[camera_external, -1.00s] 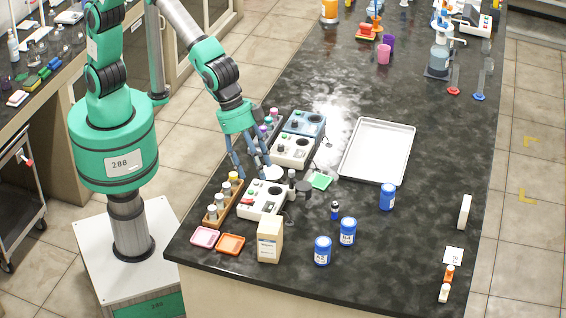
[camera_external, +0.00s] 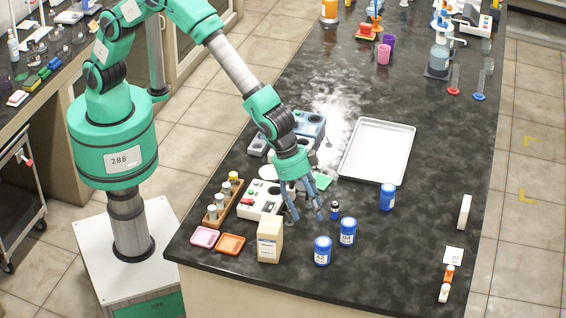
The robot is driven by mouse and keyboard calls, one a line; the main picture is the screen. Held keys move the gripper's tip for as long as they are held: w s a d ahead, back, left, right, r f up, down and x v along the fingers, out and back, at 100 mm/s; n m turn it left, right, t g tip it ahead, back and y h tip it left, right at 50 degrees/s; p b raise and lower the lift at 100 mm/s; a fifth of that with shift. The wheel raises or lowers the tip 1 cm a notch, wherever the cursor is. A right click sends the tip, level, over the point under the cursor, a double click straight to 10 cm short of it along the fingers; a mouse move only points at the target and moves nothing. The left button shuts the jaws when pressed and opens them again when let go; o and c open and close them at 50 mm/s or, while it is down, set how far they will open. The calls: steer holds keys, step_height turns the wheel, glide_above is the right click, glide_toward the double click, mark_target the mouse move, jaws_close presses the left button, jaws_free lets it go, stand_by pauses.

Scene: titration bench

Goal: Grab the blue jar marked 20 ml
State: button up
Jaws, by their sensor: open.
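Three blue jars with white labels stand upright on the black bench: a front jar (camera_external: 322,251), a middle jar (camera_external: 348,232) and a back jar (camera_external: 388,197). Their label text is too small to read, so I cannot tell which is marked 20 ml. A much smaller dark blue bottle (camera_external: 335,211) stands behind the middle jar. My gripper (camera_external: 308,217) is open and points down, above and to the left of the jars. Its fingers are apart from the jars and hold nothing.
A cream box (camera_external: 270,239) stands left of the front jar. A white instrument (camera_external: 260,200) and a rack of vials (camera_external: 222,204) are further left. A metal tray (camera_external: 378,150) lies behind. Pink (camera_external: 205,237) and orange (camera_external: 231,244) dishes lie front left.

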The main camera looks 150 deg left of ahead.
mark_target(322, 241)
steer(key=shift+x, duration=4.3)
steer(key=shift+b+x, duration=0.3)
steer(key=shift+x, duration=2.25)
steer(key=shift+s+f, duration=0.1)
steer(key=shift+s, duration=0.05)
steer(key=c, duration=1)
